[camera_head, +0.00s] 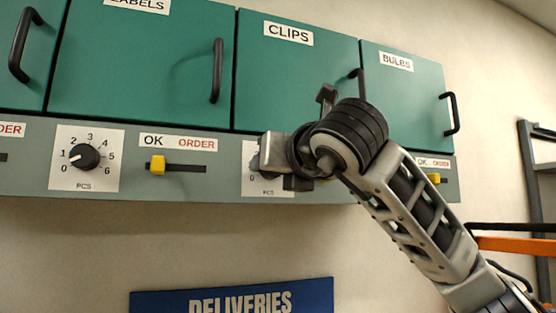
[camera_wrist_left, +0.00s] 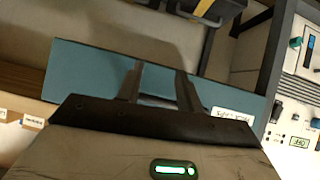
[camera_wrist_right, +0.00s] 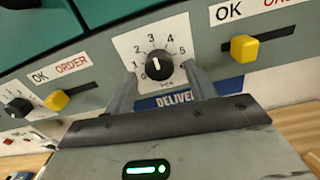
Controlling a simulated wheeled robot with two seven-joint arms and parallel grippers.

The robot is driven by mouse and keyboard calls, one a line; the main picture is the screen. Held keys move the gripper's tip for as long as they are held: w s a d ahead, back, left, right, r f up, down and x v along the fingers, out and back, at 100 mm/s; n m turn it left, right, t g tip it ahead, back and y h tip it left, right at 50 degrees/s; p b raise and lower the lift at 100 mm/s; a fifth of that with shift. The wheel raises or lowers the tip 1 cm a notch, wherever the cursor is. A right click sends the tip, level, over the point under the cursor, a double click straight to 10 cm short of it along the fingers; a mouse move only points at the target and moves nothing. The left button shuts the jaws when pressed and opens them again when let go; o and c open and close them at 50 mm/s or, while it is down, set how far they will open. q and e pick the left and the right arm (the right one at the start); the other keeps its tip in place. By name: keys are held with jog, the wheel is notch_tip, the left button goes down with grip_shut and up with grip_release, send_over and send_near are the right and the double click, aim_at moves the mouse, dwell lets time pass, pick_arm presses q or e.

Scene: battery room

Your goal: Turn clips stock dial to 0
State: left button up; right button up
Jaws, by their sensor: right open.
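The clips dial is a black knob (camera_wrist_right: 158,65) on a white numbered plate (camera_wrist_right: 130,45), seen in the right wrist view. A short white mark shows on the knob, but I cannot tell for certain which number it points to. My right gripper (camera_wrist_right: 160,82) is open, with one finger on each side of the knob; contact is unclear. In the head view this gripper (camera_head: 280,155) covers most of the dial plate (camera_head: 251,183) under the CLIPS door (camera_head: 290,75). My left gripper (camera_wrist_left: 158,85) is open and empty in the left wrist view, away from the dial.
Yellow OK/ORDER sliders (camera_head: 157,166) sit beside the dials; another is right of the clips dial (camera_wrist_right: 245,48). The labels dial (camera_head: 84,157) is to the left. Door handles (camera_head: 217,70) project above. A blue DELIVERIES sign (camera_head: 235,300) hangs below; the wall between is clear.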

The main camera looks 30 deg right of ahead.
jog(key=shift+w+d, duration=0.1)
jog(key=shift+w, duration=0.2)
jog(key=c, duration=1)
jog(key=shift+o, duration=0.2)
